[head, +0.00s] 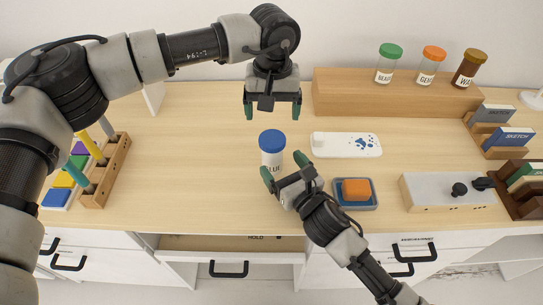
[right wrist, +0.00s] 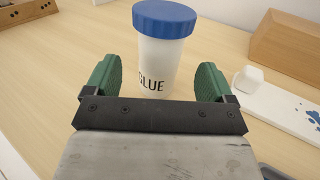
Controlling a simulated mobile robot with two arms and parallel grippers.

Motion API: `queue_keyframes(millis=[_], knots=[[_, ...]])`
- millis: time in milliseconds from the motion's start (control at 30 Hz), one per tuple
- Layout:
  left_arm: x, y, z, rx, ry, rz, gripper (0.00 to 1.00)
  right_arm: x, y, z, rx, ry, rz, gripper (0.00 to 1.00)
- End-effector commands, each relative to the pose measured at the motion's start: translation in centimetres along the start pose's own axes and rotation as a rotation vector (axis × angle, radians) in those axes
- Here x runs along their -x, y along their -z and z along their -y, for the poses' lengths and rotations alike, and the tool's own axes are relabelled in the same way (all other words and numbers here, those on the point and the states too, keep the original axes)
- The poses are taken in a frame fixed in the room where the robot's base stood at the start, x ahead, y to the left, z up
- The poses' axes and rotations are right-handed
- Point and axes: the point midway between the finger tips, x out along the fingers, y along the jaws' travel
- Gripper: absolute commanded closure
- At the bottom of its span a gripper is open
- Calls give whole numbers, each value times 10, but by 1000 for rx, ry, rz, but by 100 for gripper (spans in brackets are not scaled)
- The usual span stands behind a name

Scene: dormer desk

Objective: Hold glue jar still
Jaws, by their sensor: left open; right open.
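The glue jar (head: 271,150) is white with a blue lid and dark lettering, and stands upright on the desk. It also shows in the right wrist view (right wrist: 158,55), beyond and between the fingers. My right gripper (head: 272,177) is open at the jar's near side, its green fingers pointing at the jar's lower part. In the right wrist view the fingers are spread wider than the jar; I cannot tell whether either touches it. My left gripper (head: 272,108) is open and empty above and behind the jar, fingers pointing down.
A white tray with blue spots (head: 352,145) lies right of the jar. An orange block (head: 356,190) sits on a blue dish nearer the front. A wooden riser (head: 345,92) with several jars stands behind. A drawer marked HOLD (head: 200,243) is open below the desk's front edge.

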Motion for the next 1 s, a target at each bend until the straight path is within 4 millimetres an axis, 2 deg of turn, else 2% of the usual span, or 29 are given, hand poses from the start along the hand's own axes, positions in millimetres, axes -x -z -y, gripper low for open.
queue_keyframes(millis=[100, 300, 700, 1000], knots=[[0, 0, 0, 1, -1, 0, 14, -22, -1, 0, -1, 0, 2, 16], [0, 0, 0, 1, -1, 0, 14, -43, 0, 0, -1, 1, -1, 16], [0, 0, 0, 1, -1, 0, 14, -48, 0, 0, -1, 0, -1, 17], [0, 0, 0, 1, -1, 0, 14, -48, 0, 0, -1, 0, -1, 63]])
